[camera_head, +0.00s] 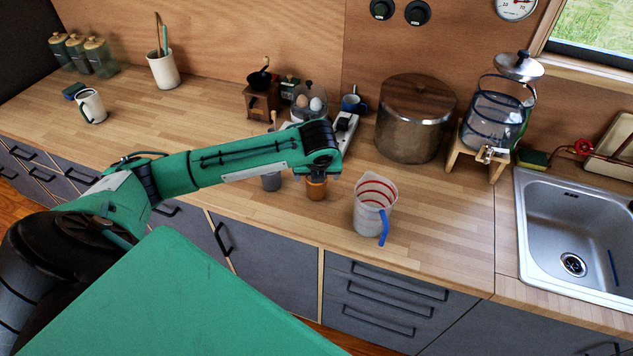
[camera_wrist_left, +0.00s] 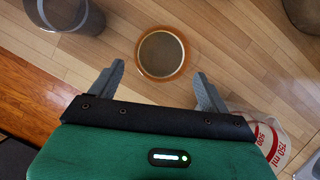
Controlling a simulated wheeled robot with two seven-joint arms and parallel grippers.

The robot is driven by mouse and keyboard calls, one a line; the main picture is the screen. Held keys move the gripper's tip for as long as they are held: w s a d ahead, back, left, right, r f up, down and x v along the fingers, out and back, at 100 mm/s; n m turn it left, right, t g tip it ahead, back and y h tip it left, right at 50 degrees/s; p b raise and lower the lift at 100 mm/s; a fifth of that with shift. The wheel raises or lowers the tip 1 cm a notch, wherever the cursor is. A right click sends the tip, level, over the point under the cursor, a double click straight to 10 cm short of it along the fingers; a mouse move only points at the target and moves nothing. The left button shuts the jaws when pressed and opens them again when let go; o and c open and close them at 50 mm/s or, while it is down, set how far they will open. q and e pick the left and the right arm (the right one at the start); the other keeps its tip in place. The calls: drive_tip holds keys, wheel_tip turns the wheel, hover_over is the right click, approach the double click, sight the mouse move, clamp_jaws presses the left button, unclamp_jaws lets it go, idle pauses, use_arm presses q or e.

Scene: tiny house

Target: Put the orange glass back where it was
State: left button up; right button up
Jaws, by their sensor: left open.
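The orange glass (camera_head: 316,190) stands upright on the wooden counter near its front edge. In the left wrist view the orange glass (camera_wrist_left: 163,74) is seen from above as a round orange rim with a dark inside. My left gripper (camera_head: 317,177) is directly over it and hides its upper part in the head view. In the left wrist view the fingers of my left gripper (camera_wrist_left: 159,75) are spread open, one on either side of the glass rim, with visible gaps. How deep they reach is hard to tell. My right gripper is not in view.
A grey glass (camera_head: 271,183) stands just left of the orange one. A measuring jug (camera_head: 368,217) with a blue handle stands close on the right. A large pot (camera_head: 413,137) and a power strip (camera_head: 344,130) are behind. The sink (camera_head: 570,215) is at the far right.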

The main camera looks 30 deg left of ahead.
use_arm(q)
drive_tip(key=v, duration=0.5)
drive_tip(key=shift+s+r+b, duration=0.1)
drive_tip(key=shift+r+b, duration=0.25)
